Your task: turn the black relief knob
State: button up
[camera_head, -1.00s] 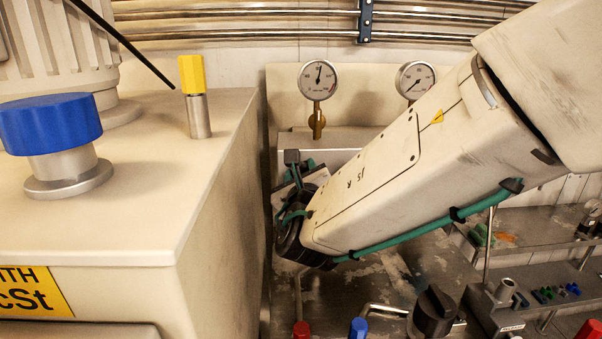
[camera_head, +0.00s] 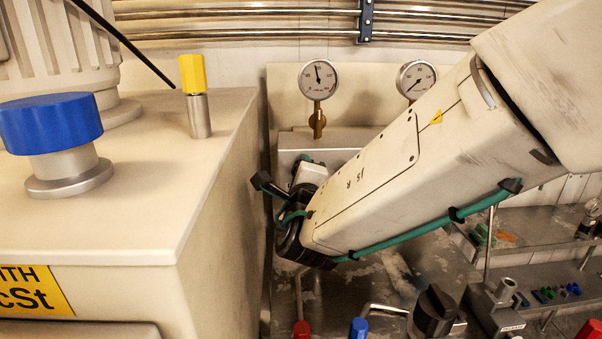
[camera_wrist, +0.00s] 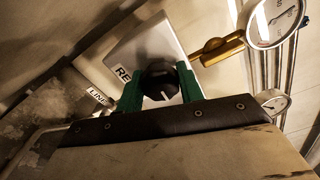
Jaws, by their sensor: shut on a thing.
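In the wrist view, the black relief knob (camera_wrist: 161,84) with a white mark line sits on a pale block between my green fingers. My gripper (camera_wrist: 159,74) is shut on it, one finger on each side. A partly covered label (camera_wrist: 123,74) beginning "RE" lies beside the knob. In the head view, my wrist is in front of the pale block below the gauges, and the knob is hidden there.
Two round gauges stand behind, the left one (camera_head: 319,80) clear and the right one (camera_head: 416,79) close to my arm. A large cream housing (camera_head: 150,215) stands at left. Another black knob (camera_head: 435,311) and blue (camera_head: 358,328) and red (camera_head: 302,330) handles lie below.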

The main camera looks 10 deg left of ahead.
jog(key=shift+f+n, duration=0.15)
jog(key=shift+n, duration=0.15)
jog(key=o, duration=1)
jog(key=shift+s, duration=0.1)
jog(key=v, duration=0.7)
jog(key=shift+s, duration=0.35)
jog(key=shift+d, duration=0.1)
